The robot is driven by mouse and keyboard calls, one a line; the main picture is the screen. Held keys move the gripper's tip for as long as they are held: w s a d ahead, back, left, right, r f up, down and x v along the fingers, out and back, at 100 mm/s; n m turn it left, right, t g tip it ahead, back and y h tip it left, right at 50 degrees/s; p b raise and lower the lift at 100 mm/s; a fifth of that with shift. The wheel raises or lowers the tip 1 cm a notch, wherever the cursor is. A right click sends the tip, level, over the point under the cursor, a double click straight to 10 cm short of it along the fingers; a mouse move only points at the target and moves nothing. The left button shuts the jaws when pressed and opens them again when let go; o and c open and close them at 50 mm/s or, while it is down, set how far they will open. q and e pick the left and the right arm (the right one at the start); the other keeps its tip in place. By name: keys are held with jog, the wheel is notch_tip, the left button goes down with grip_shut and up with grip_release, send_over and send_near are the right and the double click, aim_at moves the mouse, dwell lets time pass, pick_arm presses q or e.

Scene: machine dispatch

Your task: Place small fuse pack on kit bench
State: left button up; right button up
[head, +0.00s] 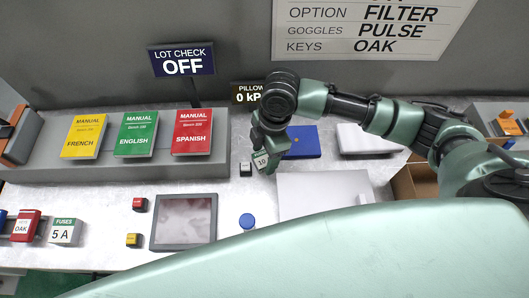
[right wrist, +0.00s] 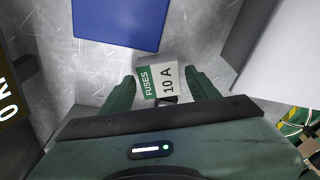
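The small fuse pack (right wrist: 163,80) has a green and white label reading "FUSES 10 A". In the head view the pack (head: 261,161) shows tilted at the fingertips of my right gripper (head: 266,152), over the bench right of the small black block. I cannot tell whether the pack touches the surface. My left gripper is not in view. Another fuse pack, labelled "5 A" (head: 64,232), stands at the left of the bench.
A blue flat box (head: 303,142) lies just right of the pack. A grey panel (head: 312,195) and a dark tray (head: 184,220) lie nearer. A blue-capped item (head: 247,221) stands between them. Three manuals (head: 137,134) lean on the grey rack. A cardboard box (head: 414,182) is at right.

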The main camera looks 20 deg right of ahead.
jog(key=shift+r, duration=0.1)
notch_tip(320, 180, up, 12)
jog(key=d+b, duration=0.1)
jog(key=b, duration=0.1)
jog(key=shift+d, duration=0.4)
jog(key=shift+w, duration=0.1)
